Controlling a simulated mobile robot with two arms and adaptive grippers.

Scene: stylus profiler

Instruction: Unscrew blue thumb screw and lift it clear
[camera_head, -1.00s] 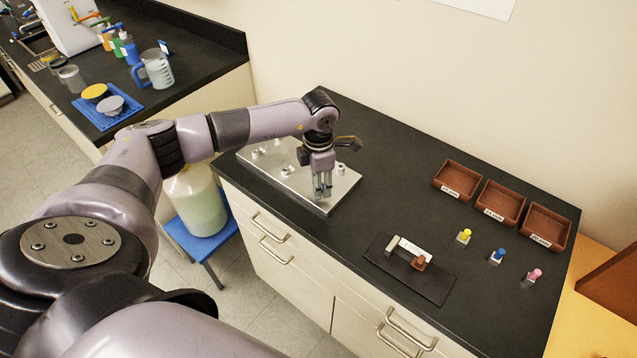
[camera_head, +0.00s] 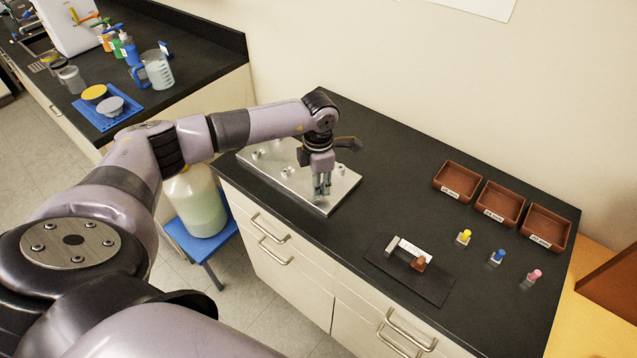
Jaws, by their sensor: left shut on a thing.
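My left gripper (camera_head: 322,190) points down over the front right part of a silver metal plate (camera_head: 337,194) on the dark bench. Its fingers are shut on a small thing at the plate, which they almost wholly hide. It is likely a thumb screw, but I cannot make out its colour or whether it is clear of the plate. Several small silver knobs stand elsewhere on the plate, one of them (camera_head: 340,168) to the right of the gripper. A separate blue-topped piece (camera_head: 498,256) stands on the bench at the right. My right gripper is not in view.
A dark mat (camera_head: 431,280) with a small gauge-like fixture lies near the bench's front edge. Three brown trays (camera_head: 500,217) stand at the back right. A yellow-topped piece (camera_head: 464,236) and a pink-topped piece (camera_head: 534,275) flank the blue one. The bench between plate and trays is clear.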

